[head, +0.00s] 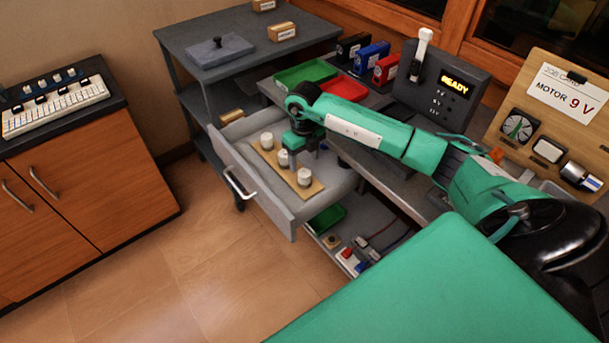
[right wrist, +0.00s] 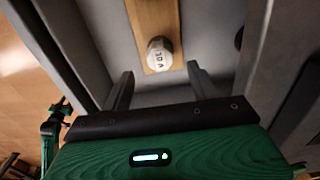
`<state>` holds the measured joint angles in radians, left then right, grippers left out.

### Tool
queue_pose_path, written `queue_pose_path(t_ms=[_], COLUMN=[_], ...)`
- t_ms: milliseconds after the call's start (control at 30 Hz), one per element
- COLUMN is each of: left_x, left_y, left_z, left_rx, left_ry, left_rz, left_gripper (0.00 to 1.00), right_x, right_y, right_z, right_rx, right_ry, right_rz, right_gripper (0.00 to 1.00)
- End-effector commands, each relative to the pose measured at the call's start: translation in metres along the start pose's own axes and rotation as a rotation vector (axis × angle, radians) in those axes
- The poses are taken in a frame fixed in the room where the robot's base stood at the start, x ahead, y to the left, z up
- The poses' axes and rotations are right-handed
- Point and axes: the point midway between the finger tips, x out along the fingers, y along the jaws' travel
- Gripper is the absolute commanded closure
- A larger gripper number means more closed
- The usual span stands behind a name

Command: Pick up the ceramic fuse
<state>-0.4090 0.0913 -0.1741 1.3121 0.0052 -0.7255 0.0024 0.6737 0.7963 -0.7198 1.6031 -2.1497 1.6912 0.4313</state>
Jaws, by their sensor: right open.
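Three white ceramic fuses, a far one (head: 266,141), a middle one (head: 283,159) and a near one (head: 304,178), stand in a row on a wooden strip (head: 263,162) inside the open grey drawer (head: 262,199). My right gripper (head: 302,157) points down into the drawer, beside the middle fuse in the picture. In the right wrist view my right gripper (right wrist: 160,82) is open and empty. One fuse (right wrist: 160,54) with a dark label, seemingly "10 A", shows ahead of the gap between its fingers. I cannot tell which of the three it is.
The drawer's walls stand close around my right gripper. Green (head: 304,74) and red (head: 345,89) trays lie on the bench behind. A dark box reading READY (head: 440,85) stands to their right. The floor at left is clear.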

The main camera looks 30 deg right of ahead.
Motion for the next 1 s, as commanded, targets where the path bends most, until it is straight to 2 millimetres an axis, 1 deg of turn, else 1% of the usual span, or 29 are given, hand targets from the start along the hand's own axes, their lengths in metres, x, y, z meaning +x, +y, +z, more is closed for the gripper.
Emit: queue_pose_path(t_ms=[33, 267, 400, 533, 633, 833, 867, 1000], left_x=[0.000, 0.002, 0.011, 0.014, 0.015, 0.016, 0.016, 0.016], left_y=[0.000, -0.001, -0.003, -0.003, -0.003, -0.003, -0.003, -0.003], left_z=[0.001, 0.004, 0.017, 0.020, 0.022, 0.022, 0.022, 0.022], left_rx=[0.000, 0.001, 0.003, 0.004, 0.005, 0.005, 0.005, 0.005], left_ry=[0.000, 0.000, -0.006, -0.004, -0.005, -0.005, -0.005, -0.005], left_rz=[0.000, -0.001, -0.003, -0.004, -0.004, -0.004, -0.004, -0.004], left_gripper=[0.64, 0.64, 0.64, 0.64, 0.64, 0.64, 0.64, 0.64], right_x=[0.006, 0.023, 0.044, 0.061, 0.066, 0.067, 0.067, 0.067], right_y=[0.000, 0.000, 0.000, 0.000, 0.000, 0.000, 0.000, 0.000], right_z=[0.000, -0.001, -0.002, -0.002, -0.001, -0.001, -0.001, -0.001], right_rx=[0.000, 0.001, 0.000, 0.000, -0.001, -0.001, -0.001, -0.001], right_ry=[0.001, 0.001, 0.003, 0.001, -0.001, -0.002, -0.002, -0.002], right_rz=[0.001, 0.001, 0.002, 0.002, 0.002, 0.001, 0.001, 0.001], right_gripper=[0.39, 0.39, 0.39, 0.39, 0.39, 0.39, 0.43, 0.71])
